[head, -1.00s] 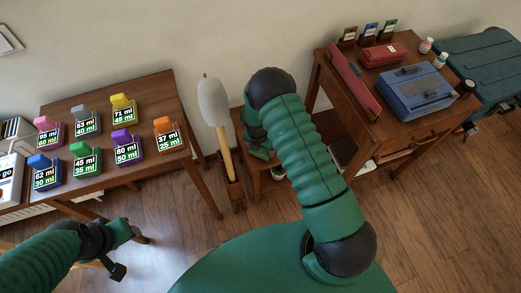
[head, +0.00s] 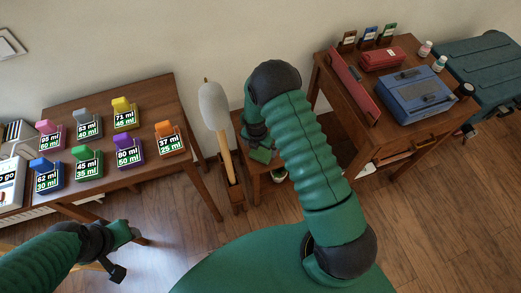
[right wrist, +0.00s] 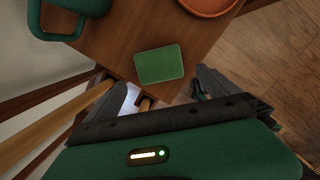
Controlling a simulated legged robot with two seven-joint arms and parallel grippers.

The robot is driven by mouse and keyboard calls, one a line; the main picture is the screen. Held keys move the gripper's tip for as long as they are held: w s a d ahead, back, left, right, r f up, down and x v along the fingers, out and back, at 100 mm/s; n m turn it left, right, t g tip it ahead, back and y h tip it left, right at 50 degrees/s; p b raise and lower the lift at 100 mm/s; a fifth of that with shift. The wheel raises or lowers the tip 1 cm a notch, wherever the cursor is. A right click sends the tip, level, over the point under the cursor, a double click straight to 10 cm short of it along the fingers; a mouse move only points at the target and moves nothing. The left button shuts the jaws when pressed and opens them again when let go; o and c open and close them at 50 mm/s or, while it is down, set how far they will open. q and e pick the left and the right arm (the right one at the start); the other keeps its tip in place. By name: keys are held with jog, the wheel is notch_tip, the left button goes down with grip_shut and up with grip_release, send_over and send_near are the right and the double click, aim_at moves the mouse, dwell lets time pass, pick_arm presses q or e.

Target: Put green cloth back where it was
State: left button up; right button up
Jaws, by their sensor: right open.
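The green cloth (right wrist: 159,64) looks like a flat, folded green rectangle. It lies near the edge of a small wooden table (right wrist: 140,38) in the right wrist view. In the head view a green patch, likely the cloth (head: 262,155), shows beside my right forearm. My right gripper (right wrist: 163,97) is open, its dark fingers apart on the near side of the cloth, with nothing seen between them. In the head view my right arm mostly hides this gripper. My left gripper (head: 128,236) is at the lower left, away from the cloth; its jaw state is unclear.
A terracotta dish (right wrist: 209,4) and a dark green handled object (right wrist: 66,20) stand on the same table. A mallet-like tool (head: 214,108) stands upright to its left. A table with labelled coloured blocks (head: 125,152) is at left; a desk with a blue case (head: 415,93) is at right.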

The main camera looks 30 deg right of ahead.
notch_tip(320, 180, up, 6)
jog(key=r, duration=0.1)
notch_tip(320, 180, up, 12)
jog(key=m+t, duration=0.1)
jog(key=m, duration=1.2)
send_over(259, 157)
jog(key=s+a, duration=0.6)
jog(key=s+a+r+m+y, duration=0.1)
jog(key=s+a+r+m, duration=0.2)
jog(key=s+r+m, duration=0.2)
jog(key=s+m, duration=0.3)
jog(key=m, duration=0.3)
jog(key=shift+s+a+t+p, duration=0.25)
jog(key=shift+s+t+p, duration=0.05)
jog(key=shift+p, duration=0.1)
jog(key=shift+c, duration=0.4)
